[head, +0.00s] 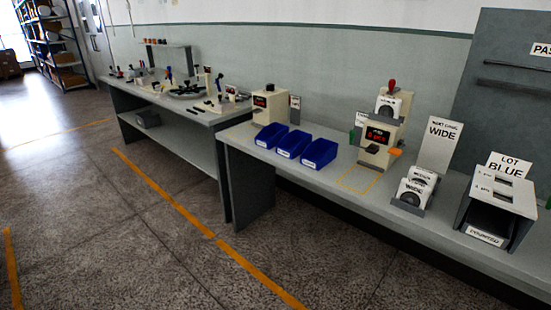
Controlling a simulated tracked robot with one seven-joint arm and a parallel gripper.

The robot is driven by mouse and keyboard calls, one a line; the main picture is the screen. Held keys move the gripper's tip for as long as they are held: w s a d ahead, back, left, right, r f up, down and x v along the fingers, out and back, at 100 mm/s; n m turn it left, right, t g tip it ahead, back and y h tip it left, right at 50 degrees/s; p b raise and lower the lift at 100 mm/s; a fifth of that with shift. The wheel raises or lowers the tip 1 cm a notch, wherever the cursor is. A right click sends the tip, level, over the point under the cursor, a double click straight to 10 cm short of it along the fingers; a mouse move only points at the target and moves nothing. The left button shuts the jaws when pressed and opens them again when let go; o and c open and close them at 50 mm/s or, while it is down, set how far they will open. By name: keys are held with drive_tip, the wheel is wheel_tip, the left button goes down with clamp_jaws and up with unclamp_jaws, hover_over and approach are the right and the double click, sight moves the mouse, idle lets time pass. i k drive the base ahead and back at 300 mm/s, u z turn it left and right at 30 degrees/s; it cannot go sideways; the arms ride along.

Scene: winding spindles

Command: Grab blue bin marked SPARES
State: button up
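Three blue bins stand side by side on the near bench in the head view: a left bin (270,135), a middle bin (292,143) and a right bin (318,153). Each has a small white label on its front, too small to read, so I cannot tell which one is marked SPARES. They sit near the bench's front edge, left of the orange-outlined area. My gripper is not in view.
Behind the bins stands a cream device (270,104) with a red display. A second device (379,140) with a red knob stands right of them. WIDE sign (438,140) and LOT BLUE box (497,205) are further right. The floor (130,230) in front is clear.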

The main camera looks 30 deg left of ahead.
sight(270, 136)
drive_tip(key=u, duration=0.8)
drive_tip(key=k, duration=1.05)
drive_tip(key=u, duration=0.55)
drive_tip(key=i, duration=1.8)
drive_tip(key=z, duration=0.1)
